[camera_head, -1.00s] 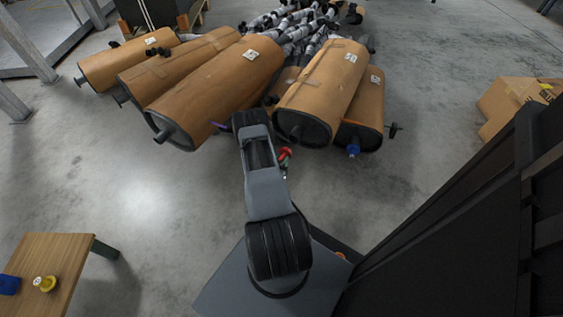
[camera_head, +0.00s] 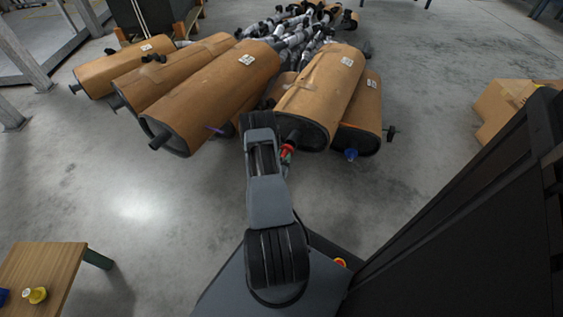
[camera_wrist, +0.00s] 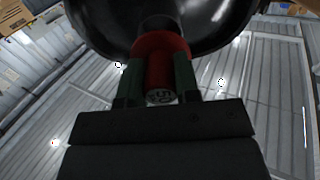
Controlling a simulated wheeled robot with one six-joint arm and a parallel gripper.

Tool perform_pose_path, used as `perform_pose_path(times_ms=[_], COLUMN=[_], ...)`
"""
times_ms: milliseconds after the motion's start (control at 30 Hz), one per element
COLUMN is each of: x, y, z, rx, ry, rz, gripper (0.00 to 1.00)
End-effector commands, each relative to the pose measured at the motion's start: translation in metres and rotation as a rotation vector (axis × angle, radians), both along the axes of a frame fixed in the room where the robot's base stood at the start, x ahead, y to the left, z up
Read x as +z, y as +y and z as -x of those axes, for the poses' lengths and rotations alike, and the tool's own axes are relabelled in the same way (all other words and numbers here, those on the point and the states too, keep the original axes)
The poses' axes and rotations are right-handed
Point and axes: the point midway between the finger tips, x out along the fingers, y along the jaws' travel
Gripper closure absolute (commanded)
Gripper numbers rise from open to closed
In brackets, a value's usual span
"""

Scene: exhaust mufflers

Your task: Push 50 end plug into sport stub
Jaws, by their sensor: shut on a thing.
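A red end plug (camera_wrist: 158,62) with a pale round end marked 50 is in the wrist view. My gripper (camera_wrist: 159,88) is shut on it, one green finger on each side. The red plug (camera_head: 287,149) also shows in the head view, in front of a brown-wrapped muffler (camera_head: 318,95). That muffler's dark stub (camera_head: 293,136) points toward the plug. In the wrist view the plug's far end meets the stub (camera_wrist: 158,23) below the dark muffler face; how deep it sits is hidden. My gripper (camera_head: 287,157) is partly hidden by my arm in the head view.
Brown mufflers (camera_head: 210,95) lie to the left, and another (camera_head: 360,118) to the right has a blue plug (camera_head: 351,154) at its front. A wooden table (camera_head: 45,268) with a yellow plug (camera_head: 36,295) stands front left. A cardboard box (camera_head: 500,105) is at the right.

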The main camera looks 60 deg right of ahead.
Motion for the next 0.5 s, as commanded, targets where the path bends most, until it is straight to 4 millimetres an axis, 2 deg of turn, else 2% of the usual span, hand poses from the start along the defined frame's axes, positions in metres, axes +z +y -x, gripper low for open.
perform_pose_path(times_ms=[200,500], x=[-0.0001,0.0004], y=[-0.0084,-0.0100], z=[-0.0006,-0.0010], rx=[-0.001,0.000], ry=[-0.001,0.000], rz=[0.000,0.000], gripper=[0.93,0.93])
